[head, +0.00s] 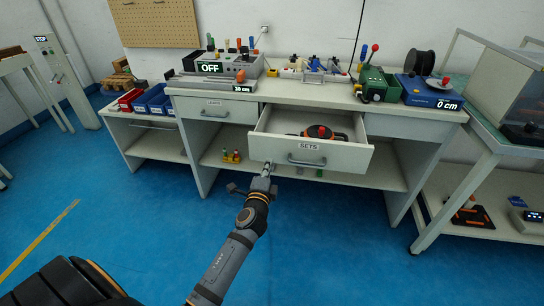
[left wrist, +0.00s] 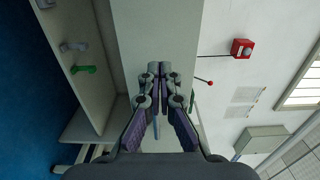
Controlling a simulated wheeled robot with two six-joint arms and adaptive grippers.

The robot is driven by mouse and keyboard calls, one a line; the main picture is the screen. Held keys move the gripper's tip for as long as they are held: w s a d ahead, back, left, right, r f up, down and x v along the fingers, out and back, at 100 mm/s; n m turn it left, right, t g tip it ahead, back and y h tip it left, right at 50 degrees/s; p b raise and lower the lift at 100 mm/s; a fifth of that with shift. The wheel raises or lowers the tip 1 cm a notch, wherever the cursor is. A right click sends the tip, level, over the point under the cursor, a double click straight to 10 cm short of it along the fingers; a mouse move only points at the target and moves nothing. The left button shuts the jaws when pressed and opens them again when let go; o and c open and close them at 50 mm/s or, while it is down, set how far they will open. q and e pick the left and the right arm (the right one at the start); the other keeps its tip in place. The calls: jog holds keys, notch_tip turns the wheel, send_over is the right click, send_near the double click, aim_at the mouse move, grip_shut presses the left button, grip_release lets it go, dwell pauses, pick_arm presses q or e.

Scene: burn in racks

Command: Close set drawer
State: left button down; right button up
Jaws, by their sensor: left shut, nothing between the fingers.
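The drawer marked SETS (head: 345,154) stands pulled out from the middle of the white workbench, with a grey bar handle (head: 307,161) on its front. An orange-and-black item (head: 319,132) lies inside it. My left gripper (head: 267,168) is shut and empty at the lower left part of the drawer front, left of the handle. I cannot tell whether it touches the front. In the left wrist view the shut fingers (left wrist: 159,75) point at a pale panel (left wrist: 155,30). My right gripper is not in view.
The bench top holds a grey device reading OFF (head: 210,67), a green machine (head: 375,84) and a blue scale (head: 430,90). A drawer marked LOANS (head: 215,110) is closed on the left. Small coloured items (head: 232,156) sit on the lower shelf. Blue floor in front is clear.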

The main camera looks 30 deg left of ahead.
aim_at(273, 150)
pick_arm(q)
jog(key=x, duration=0.4)
jog(key=shift+w, duration=0.15)
jog(key=shift+w+a, duration=0.15)
jog(key=shift+w, duration=0.25)
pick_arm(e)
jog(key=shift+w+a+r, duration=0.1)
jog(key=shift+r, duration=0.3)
pick_arm(q)
jog(key=shift+w, duration=0.1)
